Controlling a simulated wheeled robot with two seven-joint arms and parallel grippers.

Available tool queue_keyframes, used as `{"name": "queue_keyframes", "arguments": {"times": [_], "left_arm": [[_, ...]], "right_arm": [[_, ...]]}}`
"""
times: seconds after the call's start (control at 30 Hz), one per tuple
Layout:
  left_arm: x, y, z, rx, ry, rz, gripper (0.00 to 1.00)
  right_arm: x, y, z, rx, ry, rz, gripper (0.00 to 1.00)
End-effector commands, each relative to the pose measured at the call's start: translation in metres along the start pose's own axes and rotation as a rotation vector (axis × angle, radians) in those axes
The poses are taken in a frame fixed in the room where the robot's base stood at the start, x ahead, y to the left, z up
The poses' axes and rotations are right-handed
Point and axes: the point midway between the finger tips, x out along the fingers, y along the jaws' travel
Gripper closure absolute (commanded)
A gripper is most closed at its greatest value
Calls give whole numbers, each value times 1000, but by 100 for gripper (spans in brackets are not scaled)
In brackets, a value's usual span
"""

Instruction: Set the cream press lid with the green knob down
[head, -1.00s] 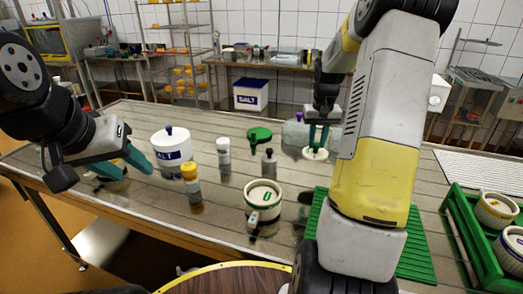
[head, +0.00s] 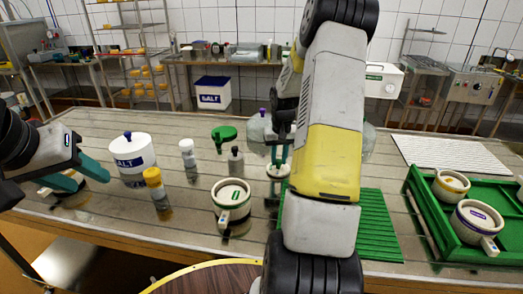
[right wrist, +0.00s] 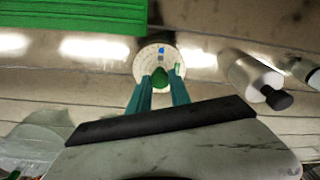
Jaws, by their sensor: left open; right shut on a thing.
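The cream press lid (head: 284,171) is a small pale disc, partly hidden behind my right arm in the head view. In the right wrist view the lid (right wrist: 147,62) shows as a round plate with a blue mark and a green knob (right wrist: 160,76). My right gripper (right wrist: 160,84) is shut on the knob, with one finger on each side. I cannot tell whether the lid touches the table. My left gripper (head: 72,181) is open at the table's left side, in front of a pale round thing that it partly hides.
A cream mould with a green mark (head: 231,194) stands left of my right arm. A green mat (head: 372,225) lies right of it. A green crate (head: 420,200) holds moulds. A salt tub (head: 131,160), bottles and a green round thing (head: 224,133) stand on the left half.

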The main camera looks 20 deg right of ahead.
Motion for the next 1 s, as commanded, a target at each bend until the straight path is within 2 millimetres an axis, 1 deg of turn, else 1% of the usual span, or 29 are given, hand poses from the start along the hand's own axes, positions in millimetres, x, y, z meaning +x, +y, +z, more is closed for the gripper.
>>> {"name": "queue_keyframes", "arguments": {"times": [0.13,0.17,0.2,0.27,0.57,0.67,0.77,0.87,1.0], "left_arm": [[0,0,0,0,0,0,55],[0,0,0,0,0,0,55],[0,0,0,0,0,0,55],[0,0,0,0,0,0,55],[0,0,0,0,0,0,55],[0,0,0,0,0,0,55],[0,0,0,0,0,0,55],[0,0,0,0,0,0,55],[0,0,0,0,0,0,55]], "right_arm": [[2,0,0,0,-1,0,100],[3,0,0,0,-1,0,74],[2,0,0,0,0,0,66],[2,0,0,0,0,0,55],[2,0,0,0,0,0,54],[-3,0,0,0,1,0,54],[-17,0,-1,0,4,1,54],[-37,0,-1,1,5,1,54],[-68,0,-1,1,5,1,54]]}}
